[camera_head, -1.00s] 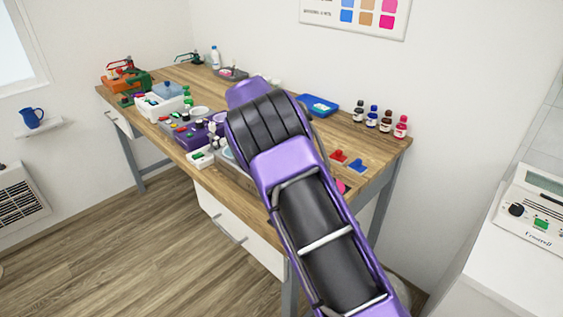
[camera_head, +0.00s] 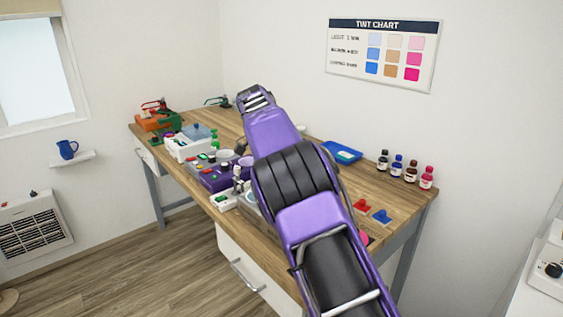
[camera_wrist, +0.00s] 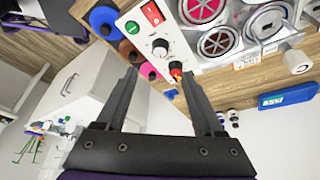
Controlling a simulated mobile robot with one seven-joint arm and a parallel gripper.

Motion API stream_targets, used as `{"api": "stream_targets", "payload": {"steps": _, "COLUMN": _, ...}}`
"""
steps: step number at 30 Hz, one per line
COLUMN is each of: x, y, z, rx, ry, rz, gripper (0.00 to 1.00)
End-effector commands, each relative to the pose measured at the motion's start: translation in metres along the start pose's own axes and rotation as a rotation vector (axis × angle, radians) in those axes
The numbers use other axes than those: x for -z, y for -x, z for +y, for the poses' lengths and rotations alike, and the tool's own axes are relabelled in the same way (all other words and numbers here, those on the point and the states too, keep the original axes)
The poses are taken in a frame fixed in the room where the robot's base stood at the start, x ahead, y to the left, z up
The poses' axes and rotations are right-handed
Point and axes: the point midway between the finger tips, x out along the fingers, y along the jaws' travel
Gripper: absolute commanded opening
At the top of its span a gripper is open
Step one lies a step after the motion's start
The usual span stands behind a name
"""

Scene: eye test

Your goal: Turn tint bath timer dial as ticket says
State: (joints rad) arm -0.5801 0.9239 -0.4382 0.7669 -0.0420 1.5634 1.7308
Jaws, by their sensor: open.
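In the wrist view a white control panel (camera_wrist: 150,30) carries a red rocker switch (camera_wrist: 152,13), a green button (camera_wrist: 132,28), a black-and-white dial (camera_wrist: 160,47) with marks around it, and a red-and-black knob (camera_wrist: 176,70). I cannot tell which is the timer dial or read its setting. Metal-rimmed round pots (camera_wrist: 218,41) stand beside the panel. My gripper (camera_wrist: 161,76) is open and empty, with the knobs beyond and between its fingertips. In the head view my arm hides the gripper. A tint chart (camera_head: 382,55) hangs on the wall. I see no readable ticket.
A wooden bench (camera_head: 395,195) holds several dye bottles (camera_head: 397,167), a blue tray (camera_head: 341,152), red and blue pieces (camera_head: 362,205) and a purple unit (camera_head: 218,180). A white drawer (camera_head: 245,270) hangs below its front edge. The floor (camera_head: 130,270) in front is clear.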

Motion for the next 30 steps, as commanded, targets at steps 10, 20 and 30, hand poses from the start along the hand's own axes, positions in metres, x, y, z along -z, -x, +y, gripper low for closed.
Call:
{"api": "stream_targets", "payload": {"steps": 10, "x": 0.0, "y": 0.048, "z": -0.002, "rx": 0.001, "ry": 0.0, "rz": 0.0, "gripper": 0.7}}
{"api": "stream_targets", "payload": {"steps": 20, "x": 0.0, "y": 0.062, "z": 0.0, "rx": -0.001, "ry": 0.0, "rz": 0.0, "gripper": 0.7}}
{"api": "stream_targets", "payload": {"steps": 30, "x": -0.001, "y": 0.063, "z": 0.001, "rx": 0.0, "ry": 0.002, "rz": -0.002, "gripper": 0.7}}
